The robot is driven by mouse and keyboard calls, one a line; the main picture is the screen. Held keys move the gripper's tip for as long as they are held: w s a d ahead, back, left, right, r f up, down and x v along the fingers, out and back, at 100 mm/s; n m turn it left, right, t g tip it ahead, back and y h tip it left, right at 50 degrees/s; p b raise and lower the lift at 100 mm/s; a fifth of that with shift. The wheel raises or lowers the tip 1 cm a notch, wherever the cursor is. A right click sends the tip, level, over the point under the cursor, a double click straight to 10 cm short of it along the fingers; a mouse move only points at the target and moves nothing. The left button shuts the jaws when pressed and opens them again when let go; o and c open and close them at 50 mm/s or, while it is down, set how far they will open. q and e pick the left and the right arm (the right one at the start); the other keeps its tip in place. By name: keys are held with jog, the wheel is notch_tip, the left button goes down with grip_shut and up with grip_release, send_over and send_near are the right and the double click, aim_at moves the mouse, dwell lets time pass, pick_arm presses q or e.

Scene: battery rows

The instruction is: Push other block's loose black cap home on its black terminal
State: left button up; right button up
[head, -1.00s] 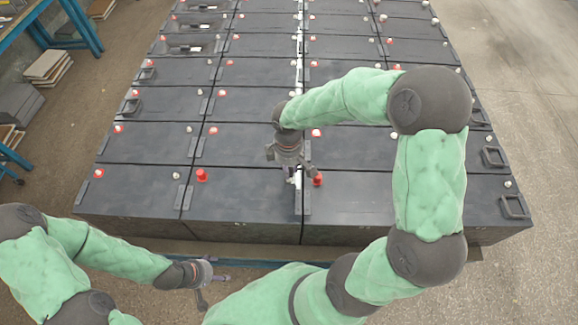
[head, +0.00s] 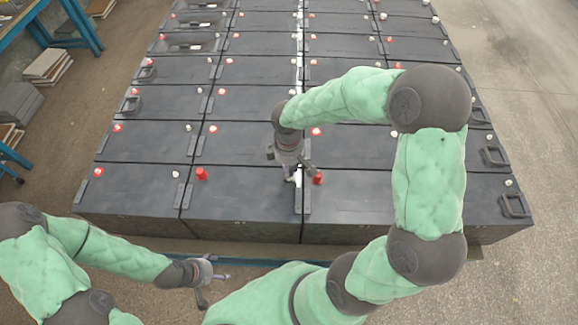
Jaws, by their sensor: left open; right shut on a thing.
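My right gripper (head: 293,176) points down at the front row of dark battery blocks, over the right end of the front middle block (head: 240,195). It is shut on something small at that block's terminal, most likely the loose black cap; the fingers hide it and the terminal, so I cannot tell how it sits. A pale bit shows beside the fingertips. A tall red cap (head: 202,174) stands at that block's left end. Another red cap (head: 318,178) stands just right of the gripper on the neighbouring block. My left gripper (head: 212,284) is open and empty, in front of the blocks at lower left.
More rows of blocks with small red and pale terminals stretch away behind. Black handles (head: 515,205) stand at the right edge. A blue bench (head: 75,30) and stacked boards (head: 47,66) are at left. Open floor (head: 530,100) lies at right.

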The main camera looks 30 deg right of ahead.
jog(key=shift+f+b, duration=1.05)
jog(key=shift+f, duration=0.4)
dwell(2.0)
jog(key=o, duration=1.3)
jog(key=shift+o, duration=0.2)
jog(key=shift+r, duration=0.15)
jog(key=shift+r+p, duration=2.8)
jog(key=shift+r, duration=0.6)
